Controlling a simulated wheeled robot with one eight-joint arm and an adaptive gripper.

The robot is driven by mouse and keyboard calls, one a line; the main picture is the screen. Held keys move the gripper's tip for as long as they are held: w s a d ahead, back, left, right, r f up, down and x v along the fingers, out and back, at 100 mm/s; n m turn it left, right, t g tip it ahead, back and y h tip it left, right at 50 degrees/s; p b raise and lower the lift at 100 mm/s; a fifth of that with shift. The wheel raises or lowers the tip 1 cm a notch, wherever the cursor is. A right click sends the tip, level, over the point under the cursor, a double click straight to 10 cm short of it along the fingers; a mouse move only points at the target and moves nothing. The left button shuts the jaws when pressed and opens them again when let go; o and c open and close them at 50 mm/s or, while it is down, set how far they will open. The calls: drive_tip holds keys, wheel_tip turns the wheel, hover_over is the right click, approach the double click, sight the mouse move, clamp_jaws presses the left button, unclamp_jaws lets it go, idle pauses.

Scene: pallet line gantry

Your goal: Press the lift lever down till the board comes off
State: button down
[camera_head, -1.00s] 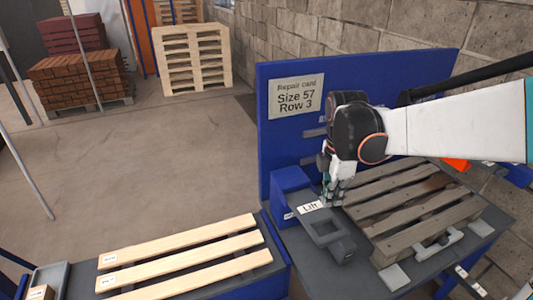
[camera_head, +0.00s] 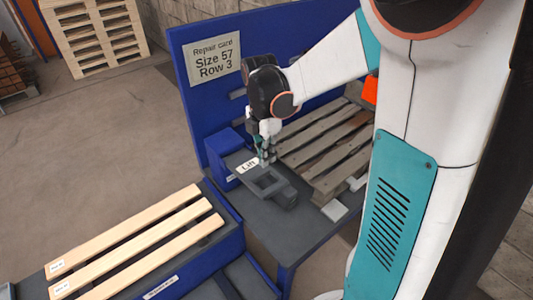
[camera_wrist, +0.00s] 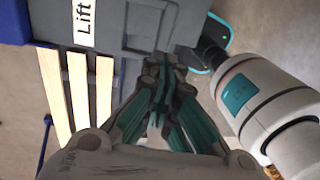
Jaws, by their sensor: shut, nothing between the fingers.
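The lift lever's white "Lift" label (camera_head: 247,166) sits on a grey plate beside a blue box (camera_head: 226,146); it also shows in the wrist view (camera_wrist: 83,22). My gripper (camera_head: 267,160) points down just right of this label, shut and empty. In the wrist view its fingers (camera_wrist: 162,72) meet at the edge of the grey labelled part; whether they touch it is unclear. The weathered grey pallet (camera_head: 322,142) lies on the bench right of my gripper, partly hidden by my arm. I cannot tell from here whether any board is loose.
A grey block with a square recess (camera_head: 281,199) sits in front of the gripper. A blue panel with a repair card (camera_head: 214,60), reading Size 57 Row 3, stands behind. Pale new boards (camera_head: 133,245) lie on a blue stand at left. Open floor lies beyond.

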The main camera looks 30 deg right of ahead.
sight(270, 188)
drive_tip(key=f, duration=0.3)
drive_tip(key=f+b, duration=0.1)
drive_tip(key=f, duration=0.2)
drive_tip(key=s+f, duration=0.1)
drive_tip(key=f, duration=0.3)
drive_tip(key=shift+d+b, duration=0.1)
drive_tip(key=shift+b, duration=0.2)
